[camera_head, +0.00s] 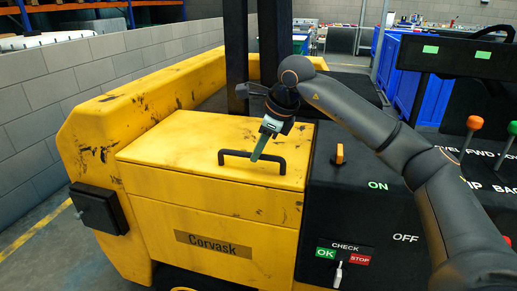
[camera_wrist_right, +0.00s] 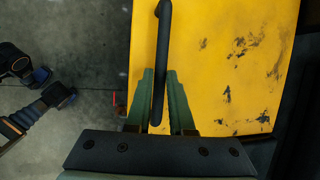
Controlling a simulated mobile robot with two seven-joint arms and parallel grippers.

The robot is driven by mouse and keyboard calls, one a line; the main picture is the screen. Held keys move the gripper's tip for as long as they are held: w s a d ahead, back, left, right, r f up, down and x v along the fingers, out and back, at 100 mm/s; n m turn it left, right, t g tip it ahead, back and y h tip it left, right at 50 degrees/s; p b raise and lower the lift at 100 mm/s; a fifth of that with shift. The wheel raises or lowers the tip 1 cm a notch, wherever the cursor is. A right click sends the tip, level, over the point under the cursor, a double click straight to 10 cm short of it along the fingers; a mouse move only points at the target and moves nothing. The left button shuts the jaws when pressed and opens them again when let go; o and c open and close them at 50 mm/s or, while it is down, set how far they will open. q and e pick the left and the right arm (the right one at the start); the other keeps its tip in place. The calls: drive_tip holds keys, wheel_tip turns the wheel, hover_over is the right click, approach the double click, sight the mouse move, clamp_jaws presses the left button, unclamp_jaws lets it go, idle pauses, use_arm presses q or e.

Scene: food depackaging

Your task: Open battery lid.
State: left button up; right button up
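The battery lid (camera_head: 165,150) is the yellow top of the machine's box, lying flat and closed. It also shows as a yellow scuffed panel in the right wrist view (camera_wrist_right: 260,65). Its black bar handle (camera_head: 238,155) stands on top; in the right wrist view the handle (camera_wrist_right: 164,35) runs up between the green fingers. My left gripper is not seen.
A black panel with an orange knob (camera_head: 339,154) and a CHECK switch (camera_head: 338,275) is right of the lid. Dark mast posts (camera_head: 272,40) rise behind it. A grey block wall (camera_head: 40,120) stands at the left. Dark parts with blue (camera_wrist_right: 55,95) show over the floor.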

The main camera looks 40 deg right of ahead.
clamp_jaws()
idle(0.9)
